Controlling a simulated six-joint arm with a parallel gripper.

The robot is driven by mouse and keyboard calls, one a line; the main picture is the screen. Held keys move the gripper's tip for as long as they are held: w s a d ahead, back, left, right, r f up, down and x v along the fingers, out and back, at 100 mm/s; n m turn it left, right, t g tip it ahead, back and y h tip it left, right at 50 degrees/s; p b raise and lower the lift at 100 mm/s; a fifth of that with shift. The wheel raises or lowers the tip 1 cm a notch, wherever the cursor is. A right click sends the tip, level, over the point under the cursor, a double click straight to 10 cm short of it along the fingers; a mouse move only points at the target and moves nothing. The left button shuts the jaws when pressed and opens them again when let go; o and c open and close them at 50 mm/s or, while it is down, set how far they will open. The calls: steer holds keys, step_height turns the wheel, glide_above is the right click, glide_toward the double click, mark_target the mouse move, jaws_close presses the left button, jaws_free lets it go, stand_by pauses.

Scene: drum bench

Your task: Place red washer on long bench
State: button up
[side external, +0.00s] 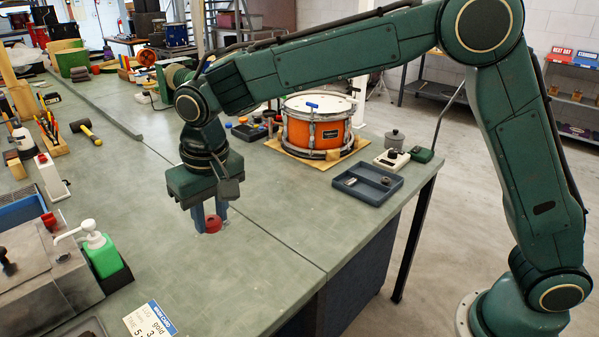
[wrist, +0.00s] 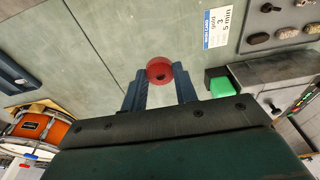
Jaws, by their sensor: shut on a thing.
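The red washer (wrist: 159,70) is a small thick ring with a dark hole, held between the fingertips of my gripper (wrist: 160,80) in the wrist view. In the side external view my gripper (side external: 209,222) points down at the green bench top, with the red washer (side external: 213,224) at its fingertips, at or just above the surface; I cannot tell whether it touches. The long bench (side external: 240,270) has a grey-green top, with a seam running to the right of my gripper.
An orange drum (side external: 317,130) and a dark divided tray (side external: 367,184) stand on the right part. A green bottle (side external: 102,253), a grey machine (side external: 40,270) and a white card (side external: 149,321) lie to the left and front. The bench around my gripper is clear.

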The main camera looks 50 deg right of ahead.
mark_target(227, 297)
step_height(227, 297, down, 19)
steer(key=shift+f, duration=0.2)
stand_by(0.8)
steer(key=shift+f, duration=0.15)
steer(key=o, duration=0.9)
steer(key=shift+o, duration=0.2)
step_height(227, 297, up, 12)
steer(key=s, duration=0.1)
steer(key=shift+s, duration=0.4)
